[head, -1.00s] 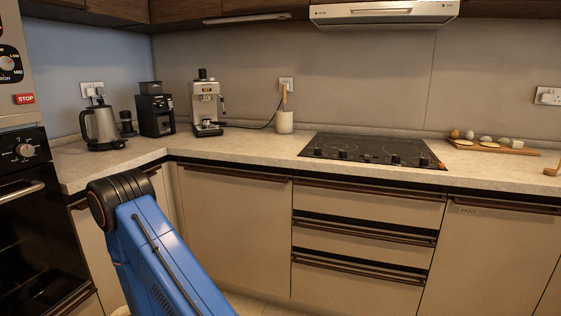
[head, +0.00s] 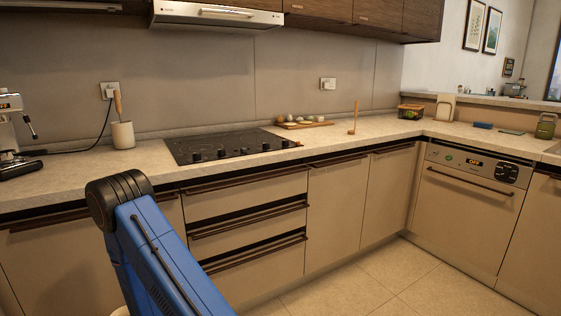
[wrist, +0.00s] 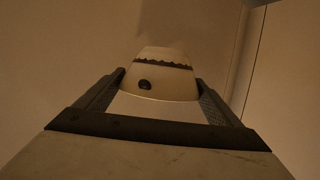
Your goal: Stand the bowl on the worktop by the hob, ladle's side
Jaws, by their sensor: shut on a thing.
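In the wrist view, my gripper (wrist: 160,95) is shut on a pale bowl (wrist: 165,78) with a dark wavy band and a dark round spot. Its jaws are on either side of the bowl. The black hob (head: 225,145) is set in the stone worktop (head: 345,142) in the head view. The wooden ladle (head: 353,118) stands upright on the worktop to the right of the hob. My gripper and the bowl do not show in the head view; my blue arm link does.
A wooden board with eggs and other small items (head: 304,123) lies behind the gap between hob and ladle. A utensil crock (head: 122,134) stands left of the hob. A food container (head: 411,111) is in the right corner. A range hood (head: 217,14) hangs above.

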